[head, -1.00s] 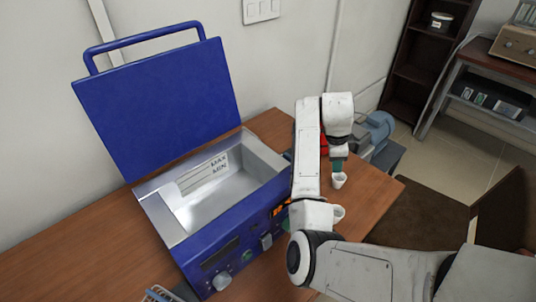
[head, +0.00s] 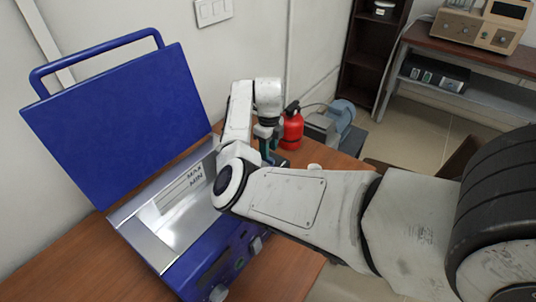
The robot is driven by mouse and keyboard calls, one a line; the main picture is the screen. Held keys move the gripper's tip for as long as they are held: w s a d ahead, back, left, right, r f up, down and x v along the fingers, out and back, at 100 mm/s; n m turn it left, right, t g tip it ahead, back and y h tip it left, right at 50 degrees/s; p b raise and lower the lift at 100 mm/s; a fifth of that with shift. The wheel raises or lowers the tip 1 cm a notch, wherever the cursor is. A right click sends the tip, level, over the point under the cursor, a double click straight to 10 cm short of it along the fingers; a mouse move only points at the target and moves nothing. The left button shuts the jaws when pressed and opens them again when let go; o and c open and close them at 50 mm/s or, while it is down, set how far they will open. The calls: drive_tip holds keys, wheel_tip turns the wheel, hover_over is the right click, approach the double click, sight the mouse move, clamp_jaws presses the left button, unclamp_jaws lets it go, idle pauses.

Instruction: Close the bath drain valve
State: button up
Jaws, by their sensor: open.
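The blue water bath (head: 205,275) stands on the wooden table at the left with its lid (head: 115,120) raised. Its steel basin (head: 170,228) carries MAX and MIN marks. No drain valve can be made out; my arm hides part of the bath's right side. My gripper (head: 267,152) points down beyond the bath's right end, beside the red bottle. It is small and partly hidden by my arm, open, with nothing seen between its fingers.
A red bottle (head: 292,130) stands close to the right of my gripper. A grey-blue pump (head: 335,118) is behind it. A dark shelf (head: 365,60) and a bench with instruments (head: 480,60) stand at the back right. Bare tabletop (head: 80,265) shows at the front left.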

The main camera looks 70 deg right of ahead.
drive_tip(key=shift+f, duration=2.05)
clamp_jaws()
